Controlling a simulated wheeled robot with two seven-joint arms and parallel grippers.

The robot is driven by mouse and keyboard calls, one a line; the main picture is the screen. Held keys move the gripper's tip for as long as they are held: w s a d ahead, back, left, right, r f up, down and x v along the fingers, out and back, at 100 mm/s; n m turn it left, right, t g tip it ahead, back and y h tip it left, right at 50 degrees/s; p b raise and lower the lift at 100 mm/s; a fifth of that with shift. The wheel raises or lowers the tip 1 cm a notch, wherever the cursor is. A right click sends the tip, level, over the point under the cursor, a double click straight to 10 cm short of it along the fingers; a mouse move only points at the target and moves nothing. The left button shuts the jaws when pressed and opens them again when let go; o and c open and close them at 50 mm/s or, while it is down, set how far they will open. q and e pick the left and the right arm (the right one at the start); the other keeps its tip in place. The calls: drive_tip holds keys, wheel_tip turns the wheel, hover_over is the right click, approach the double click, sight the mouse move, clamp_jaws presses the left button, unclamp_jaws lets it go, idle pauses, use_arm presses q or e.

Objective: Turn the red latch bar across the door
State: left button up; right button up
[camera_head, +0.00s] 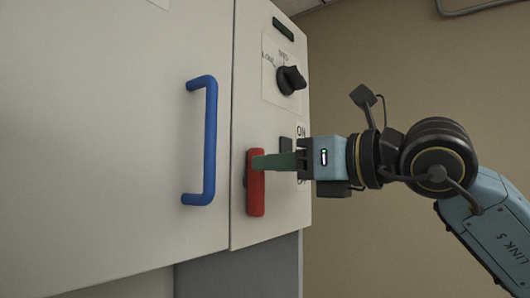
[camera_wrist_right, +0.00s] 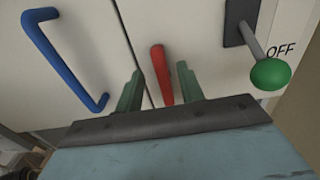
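The red latch bar (camera_head: 256,190) stands upright on the narrow right panel, close to the seam with the door (camera_head: 120,130). It also shows in the right wrist view (camera_wrist_right: 162,76). My right gripper (camera_head: 258,163) comes in from the right, its green fingers at the upper half of the bar. In the right wrist view my right gripper (camera_wrist_right: 158,82) has its two fingers apart, with the bar between them and a gap on each side. The bar's lower end is hidden there. My left gripper is in neither view.
A blue handle (camera_head: 210,140) is on the door, left of the bar. A black knob (camera_head: 290,79) is higher on the panel. A lever with a green ball (camera_wrist_right: 271,74) is right of my fingers, by an OFF label.

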drive_tip(key=shift+p+x, duration=0.35)
drive_tip(key=shift+x, duration=1.15)
drive_tip(key=shift+c, duration=0.2)
clamp_jaws()
